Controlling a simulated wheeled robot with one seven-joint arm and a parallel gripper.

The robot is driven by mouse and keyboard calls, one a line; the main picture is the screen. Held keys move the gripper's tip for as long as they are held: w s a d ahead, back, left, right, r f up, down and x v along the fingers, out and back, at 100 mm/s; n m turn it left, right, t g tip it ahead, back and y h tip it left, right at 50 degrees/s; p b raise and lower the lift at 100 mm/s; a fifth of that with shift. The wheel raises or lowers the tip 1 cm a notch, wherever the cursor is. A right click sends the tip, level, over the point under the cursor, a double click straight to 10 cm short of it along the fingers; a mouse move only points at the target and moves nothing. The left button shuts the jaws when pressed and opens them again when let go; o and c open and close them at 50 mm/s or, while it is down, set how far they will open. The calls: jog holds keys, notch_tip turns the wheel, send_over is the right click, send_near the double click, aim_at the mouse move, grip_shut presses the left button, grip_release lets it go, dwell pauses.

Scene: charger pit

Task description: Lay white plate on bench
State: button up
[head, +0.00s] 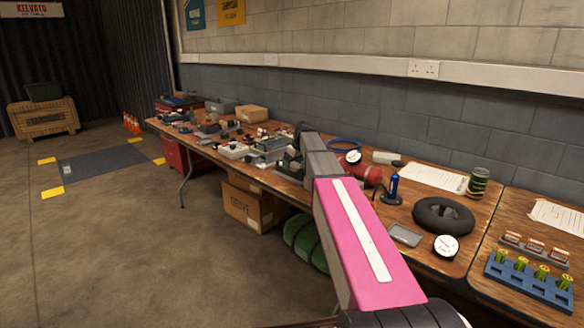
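The bench (396,214) is a long brown wooden table along the wall, crowded with parts. I cannot make out a white plate for certain; a whitish flat-topped item (233,150) lies among the clutter at mid-bench, too small to identify. My arm, with a pink link and grey links, reaches up from the bottom across the bench's front edge. The far end of the arm is hidden behind its own links and blends with the clutter, so my gripper and anything in it cannot be seen.
A blue battery rack (528,285) stands at right. Boxes (252,205) sit underneath. The floor at left is open.

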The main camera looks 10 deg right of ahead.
jog(key=c, duration=0.7)
jog(key=shift+o, duration=0.2)
jog(key=shift+r, duration=0.15)
